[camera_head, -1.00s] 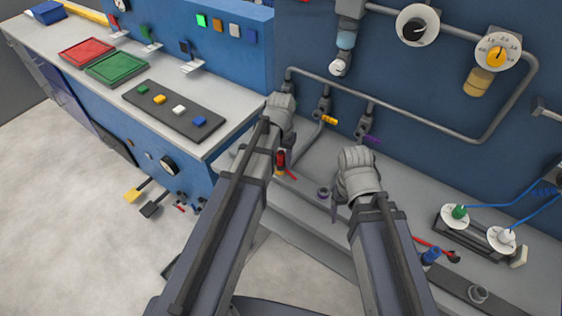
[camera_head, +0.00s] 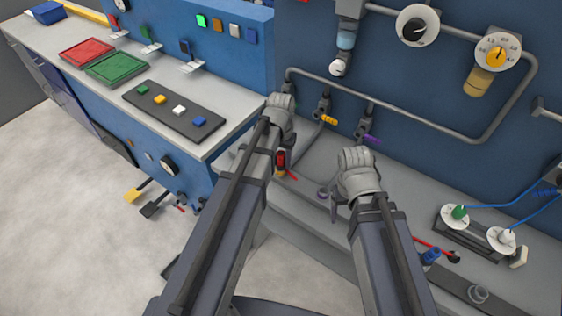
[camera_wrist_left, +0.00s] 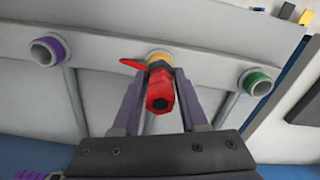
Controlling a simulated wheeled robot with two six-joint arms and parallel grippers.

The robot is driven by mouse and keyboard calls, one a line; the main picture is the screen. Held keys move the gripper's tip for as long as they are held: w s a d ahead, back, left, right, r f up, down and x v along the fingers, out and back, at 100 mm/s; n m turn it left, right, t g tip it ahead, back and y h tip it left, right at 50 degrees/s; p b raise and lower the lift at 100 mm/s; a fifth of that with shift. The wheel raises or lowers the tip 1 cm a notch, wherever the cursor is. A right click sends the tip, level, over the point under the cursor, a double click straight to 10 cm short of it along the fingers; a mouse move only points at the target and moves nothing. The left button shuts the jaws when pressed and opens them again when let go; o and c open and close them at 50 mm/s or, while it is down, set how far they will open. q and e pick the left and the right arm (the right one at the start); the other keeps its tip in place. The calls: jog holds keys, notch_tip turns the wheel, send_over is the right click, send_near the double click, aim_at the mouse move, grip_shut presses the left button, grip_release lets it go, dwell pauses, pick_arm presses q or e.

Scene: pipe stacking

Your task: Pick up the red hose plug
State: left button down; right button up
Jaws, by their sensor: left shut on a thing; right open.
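The red hose plug (camera_wrist_left: 159,92) is between the two fingers of my left gripper (camera_wrist_left: 158,108), which is shut on it. In the left wrist view it stands over a yellow-ringed socket (camera_wrist_left: 159,55), and I cannot tell whether it is still seated there. The plug also shows in the head view (camera_head: 281,158), partly hidden by my left gripper (camera_head: 284,152). A thin red lever (camera_wrist_left: 132,64) sticks out beside the socket. My right gripper (camera_head: 334,207) is open and appears empty, above the grey ledge, right of the plug.
A purple-ringed socket (camera_wrist_left: 47,50) and a green-ringed socket (camera_wrist_left: 257,82) flank the yellow one. Grey pipes (camera_head: 440,128) and valves run along the blue wall behind. A blue plug (camera_head: 430,257) stands at the right on the ledge. A workbench (camera_head: 215,95) stands left.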

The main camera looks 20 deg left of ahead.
pick_arm(q)
jog(key=shift+r, duration=0.1)
pick_arm(e)
jog(key=shift+r, duration=0.15)
dwell(0.3)
pick_arm(q)
notch_tip(320, 180, up, 10)
jog(key=p, duration=1)
pick_arm(e)
notch_tip(320, 180, up, 10)
pick_arm(q)
notch_tip(320, 180, up, 8)
jog(key=p, duration=0.8)
pick_arm(e)
notch_tip(320, 180, up, 8)
pick_arm(q)
jog(key=shift+f, duration=0.2)
pick_arm(e)
jog(key=shift+f, duration=0.25)
